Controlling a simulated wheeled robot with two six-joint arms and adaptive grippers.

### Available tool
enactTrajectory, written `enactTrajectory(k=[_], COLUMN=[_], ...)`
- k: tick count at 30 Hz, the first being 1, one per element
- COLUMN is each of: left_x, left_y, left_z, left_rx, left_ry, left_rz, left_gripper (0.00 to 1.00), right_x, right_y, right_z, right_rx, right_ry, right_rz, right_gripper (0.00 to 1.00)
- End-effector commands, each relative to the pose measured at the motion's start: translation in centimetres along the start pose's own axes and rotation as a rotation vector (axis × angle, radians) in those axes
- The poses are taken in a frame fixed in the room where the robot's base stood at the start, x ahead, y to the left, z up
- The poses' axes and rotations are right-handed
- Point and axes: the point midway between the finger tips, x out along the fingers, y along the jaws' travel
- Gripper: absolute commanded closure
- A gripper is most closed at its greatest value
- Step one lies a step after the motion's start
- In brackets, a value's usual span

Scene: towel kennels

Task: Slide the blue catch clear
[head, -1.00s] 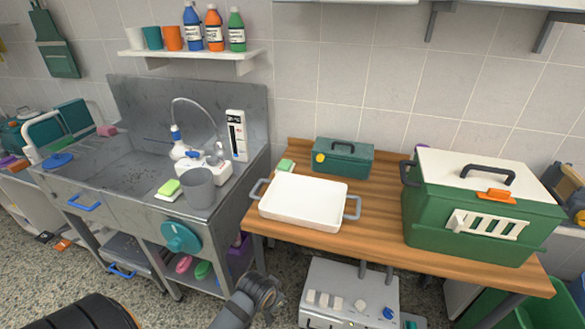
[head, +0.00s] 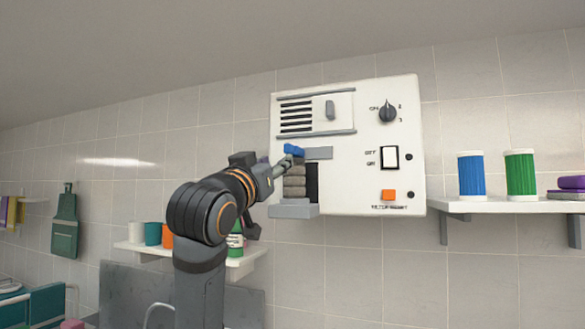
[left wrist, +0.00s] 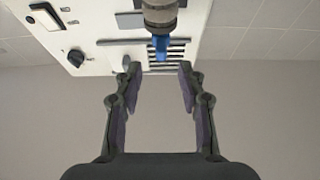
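The blue catch (head: 293,150) sits on the front of a white wall unit (head: 350,110), at the left end of a grey strip (head: 320,153). Grey rolled towels (head: 294,182) are stacked in the slot below it. In the left wrist view the catch (left wrist: 161,45) shows small, below a towel's rounded end (left wrist: 160,12). My left gripper (head: 280,163) is raised close to the catch from the left. In the left wrist view its fingers (left wrist: 159,70) are spread and empty, with the catch lined up between them, just past the tips. Contact cannot be told. My right gripper is out of view.
The unit has vent slots (head: 296,115), a black dial (head: 387,113), a rocker switch (head: 390,158) and an orange button (head: 389,195). A grey ledge (head: 293,209) juts out under the towels. A shelf (head: 500,206) with blue and green rolls stands at the right.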

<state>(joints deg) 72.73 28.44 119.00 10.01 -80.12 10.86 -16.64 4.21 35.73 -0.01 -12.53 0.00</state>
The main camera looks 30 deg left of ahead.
Motion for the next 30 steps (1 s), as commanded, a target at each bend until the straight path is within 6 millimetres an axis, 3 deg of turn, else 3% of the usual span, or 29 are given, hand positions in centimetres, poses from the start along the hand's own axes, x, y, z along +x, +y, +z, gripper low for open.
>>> enactTrajectory(k=[4,8,15,21,30], left_x=[-0.2,1.0,6.1,9.3,10.3], left_y=[-0.3,-0.3,-0.2,-0.3,-0.3], left_z=[-1.1,-1.2,-1.5,-1.4,-1.0], left_rx=[-0.005,-0.005,-0.006,-0.005,-0.004], left_ry=[0.018,0.013,0.012,0.013,0.015], left_rz=[-0.004,-0.003,-0.002,-0.003,-0.003], left_gripper=[0.6,0.6,0.6,0.6,0.6], right_x=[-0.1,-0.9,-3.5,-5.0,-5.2], right_y=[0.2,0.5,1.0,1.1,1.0], right_z=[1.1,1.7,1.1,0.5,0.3], right_rx=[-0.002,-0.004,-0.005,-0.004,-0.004], right_ry=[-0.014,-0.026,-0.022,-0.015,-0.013], right_rz=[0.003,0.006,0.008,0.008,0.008], right_gripper=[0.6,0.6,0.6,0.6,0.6])
